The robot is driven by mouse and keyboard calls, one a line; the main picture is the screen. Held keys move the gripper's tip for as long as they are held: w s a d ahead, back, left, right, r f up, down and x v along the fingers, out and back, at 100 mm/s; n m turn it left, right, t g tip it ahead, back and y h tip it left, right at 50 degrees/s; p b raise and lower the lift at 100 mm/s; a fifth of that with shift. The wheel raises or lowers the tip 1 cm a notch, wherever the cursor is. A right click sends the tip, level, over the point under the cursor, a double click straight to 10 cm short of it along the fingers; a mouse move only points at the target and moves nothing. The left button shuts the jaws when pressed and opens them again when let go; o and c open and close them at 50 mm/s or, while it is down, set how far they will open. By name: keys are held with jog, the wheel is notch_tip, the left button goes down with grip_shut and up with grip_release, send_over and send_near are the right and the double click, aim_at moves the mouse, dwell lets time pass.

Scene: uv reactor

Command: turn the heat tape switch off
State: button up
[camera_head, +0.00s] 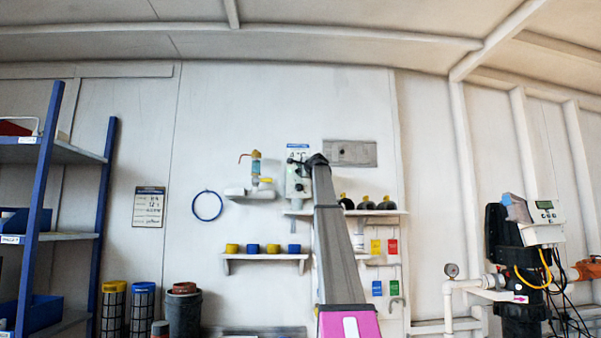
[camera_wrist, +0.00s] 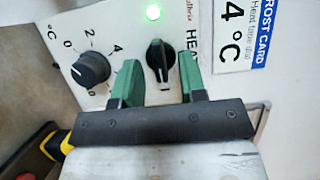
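The heat tape switch (camera_wrist: 160,62) is a black rotary knob with a pale pointer line, on a white panel marked "HEA…" in the wrist view. Its pointer stands roughly upright in the picture. A green lamp (camera_wrist: 153,12) beside it is lit. My gripper (camera_wrist: 159,72) is open, with one green finger on each side of the knob and small gaps visible; contact is not clear. In the head view the white control box (camera_head: 296,188) is on the wall, partly hidden by my arm, and the switch cannot be made out.
A black temperature dial (camera_wrist: 90,69) sits left of the switch, close to my left finger. A frost card (camera_wrist: 243,32) reading 4 °C is at the right. In the head view, a shelf with dark yellow-topped items (camera_head: 366,203) is right of the box, and a tap (camera_head: 256,170) is left.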

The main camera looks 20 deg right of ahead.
jog(key=shift+w, duration=0.4)
grip_shut()
